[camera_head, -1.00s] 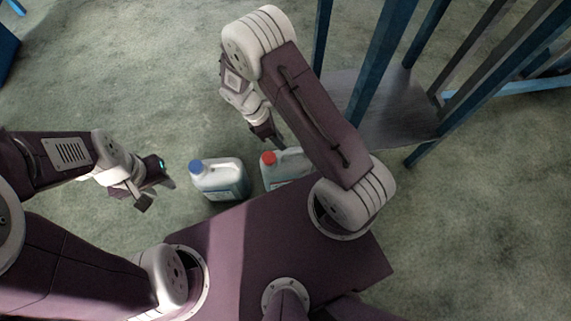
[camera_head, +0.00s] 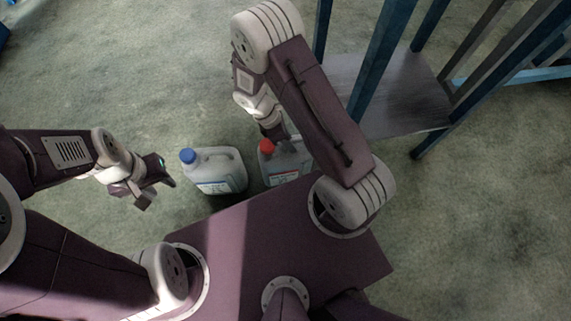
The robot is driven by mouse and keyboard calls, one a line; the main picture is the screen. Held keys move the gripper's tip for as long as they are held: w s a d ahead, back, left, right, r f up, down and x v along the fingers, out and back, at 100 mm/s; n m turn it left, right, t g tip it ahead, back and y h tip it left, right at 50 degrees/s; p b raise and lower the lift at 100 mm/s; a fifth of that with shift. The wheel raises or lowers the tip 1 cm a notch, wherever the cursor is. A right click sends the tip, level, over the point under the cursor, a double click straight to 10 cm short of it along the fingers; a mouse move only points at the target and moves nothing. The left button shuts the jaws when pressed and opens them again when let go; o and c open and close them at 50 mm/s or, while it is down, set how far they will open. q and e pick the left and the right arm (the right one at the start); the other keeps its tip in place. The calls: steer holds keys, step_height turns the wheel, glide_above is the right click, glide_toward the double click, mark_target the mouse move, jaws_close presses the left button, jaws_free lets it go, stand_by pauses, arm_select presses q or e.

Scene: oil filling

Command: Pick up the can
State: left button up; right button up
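Two grey-white cans stand on the floor just beyond my base. The blue-capped can (camera_head: 219,171) is on the left and the red-capped can (camera_head: 287,167) is on the right, partly hidden by my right arm. My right gripper (camera_head: 285,140) is over the top of the red-capped can, at its handle beside the cap. Its fingers are mostly hidden, so I cannot tell whether they are closed. My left gripper (camera_head: 158,190) is open and empty, to the left of the blue-capped can and apart from it.
A blue-legged frame with a grey panel (camera_head: 395,95) stands at the right, close behind my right arm. The greenish floor (camera_head: 130,80) is clear at the upper left and at the lower right.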

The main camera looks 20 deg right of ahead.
jaws_close()
stand_by(1.4)
